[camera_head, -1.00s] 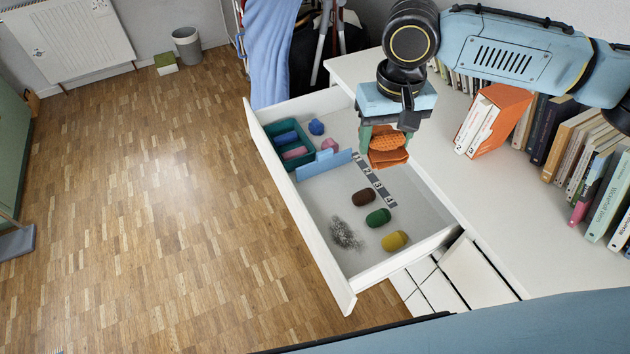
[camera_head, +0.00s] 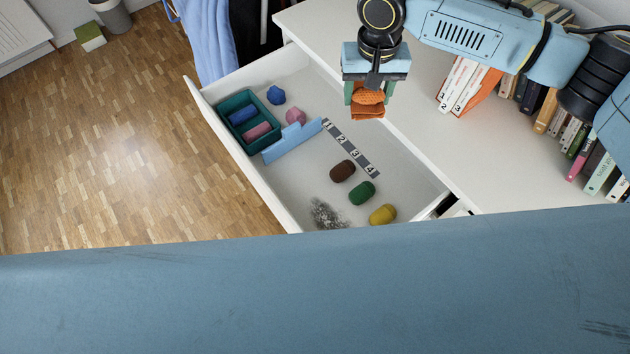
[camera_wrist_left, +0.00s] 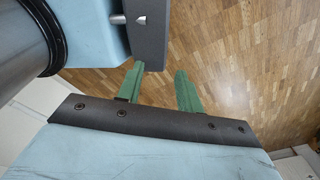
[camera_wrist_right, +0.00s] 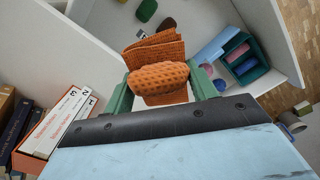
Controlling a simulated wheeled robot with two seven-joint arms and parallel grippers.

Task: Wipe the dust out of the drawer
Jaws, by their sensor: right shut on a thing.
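The open white drawer (camera_head: 262,190) holds a patch of grey dust (camera_head: 327,214) near its front-right corner. My right gripper (camera_head: 368,92) is shut on an orange sponge-like cloth (camera_head: 368,111), held above the drawer's rear edge by the desk. In the right wrist view the bumpy, folded cloth (camera_wrist_right: 158,78) sits between the green fingers. The dust is out of that view. My left gripper (camera_wrist_left: 158,90) shows only in its wrist view, over the wood floor, with its fingers apart and nothing between them.
The drawer also holds a teal tray (camera_head: 238,100), a blue divider (camera_head: 292,143), a numbered strip (camera_head: 350,147), and brown (camera_head: 343,170), green (camera_head: 362,193) and yellow (camera_head: 383,215) lumps. Books (camera_head: 462,85) stand on the desk. A blue part of mine covers the bottom.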

